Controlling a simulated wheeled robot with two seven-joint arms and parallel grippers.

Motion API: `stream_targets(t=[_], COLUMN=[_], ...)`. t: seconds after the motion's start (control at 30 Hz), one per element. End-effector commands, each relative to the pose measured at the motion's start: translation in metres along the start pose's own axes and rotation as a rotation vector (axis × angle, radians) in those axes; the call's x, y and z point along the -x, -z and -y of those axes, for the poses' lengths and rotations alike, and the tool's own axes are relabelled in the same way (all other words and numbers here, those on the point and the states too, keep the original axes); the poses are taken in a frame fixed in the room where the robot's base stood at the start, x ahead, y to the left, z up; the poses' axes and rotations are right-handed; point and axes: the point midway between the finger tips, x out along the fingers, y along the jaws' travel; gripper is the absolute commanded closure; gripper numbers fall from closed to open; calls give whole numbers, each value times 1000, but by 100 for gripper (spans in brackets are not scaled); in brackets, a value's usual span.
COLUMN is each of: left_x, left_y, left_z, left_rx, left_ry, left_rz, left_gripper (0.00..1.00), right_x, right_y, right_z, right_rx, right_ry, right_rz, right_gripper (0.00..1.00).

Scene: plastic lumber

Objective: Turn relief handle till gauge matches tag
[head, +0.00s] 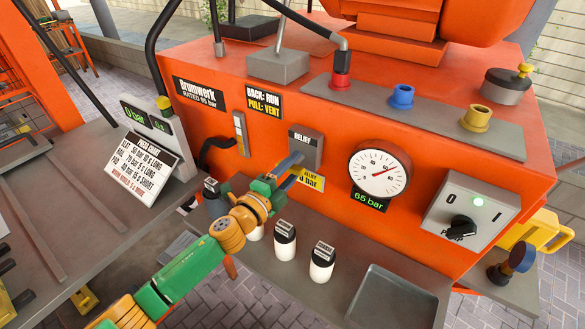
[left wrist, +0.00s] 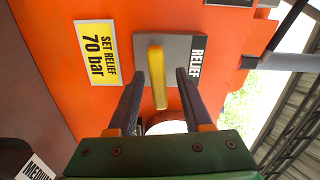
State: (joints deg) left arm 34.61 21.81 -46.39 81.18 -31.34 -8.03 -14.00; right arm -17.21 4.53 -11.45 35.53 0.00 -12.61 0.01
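The relief handle is a yellow lever (left wrist: 156,70) on a grey RELIEF plate (left wrist: 178,48); the plate also shows in the head view (head: 306,146). My left gripper (head: 290,168) is at this plate and hides the lever in the head view. In the left wrist view its two dark fingers (left wrist: 160,85) stand apart on either side of the lever, with gaps showing. The yellow tag (left wrist: 98,52) reads SET RELIEF 70 bar; it is partly covered in the head view (head: 311,182). The round gauge (head: 378,170) has a green display reading 65 bar. My right gripper is not in view.
A switch box (head: 470,213) with a black knob and lit green lamp is right of the gauge. Black-and-white containers (head: 322,264) stand on the shelf below, near my left arm. A grey tray (head: 385,300) is at the front. A test sheet (head: 132,167) stands left.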

Motion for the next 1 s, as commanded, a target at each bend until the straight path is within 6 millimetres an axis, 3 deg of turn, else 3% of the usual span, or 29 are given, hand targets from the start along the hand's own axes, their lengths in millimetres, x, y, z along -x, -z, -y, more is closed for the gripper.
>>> stream_targets(t=[0.23,0.6,1.0], left_x=[6,65,70], left_y=[0,-1,0], left_z=[-2,-2,-1], left_rx=[1,0,0], left_ry=[-2,-2,-2], left_rz=[-1,0,0], left_gripper=[50,50,50], right_x=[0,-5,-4], right_y=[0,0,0], right_z=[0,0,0], right_rx=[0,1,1], right_ry=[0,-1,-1], right_rz=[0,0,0], right_gripper=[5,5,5])
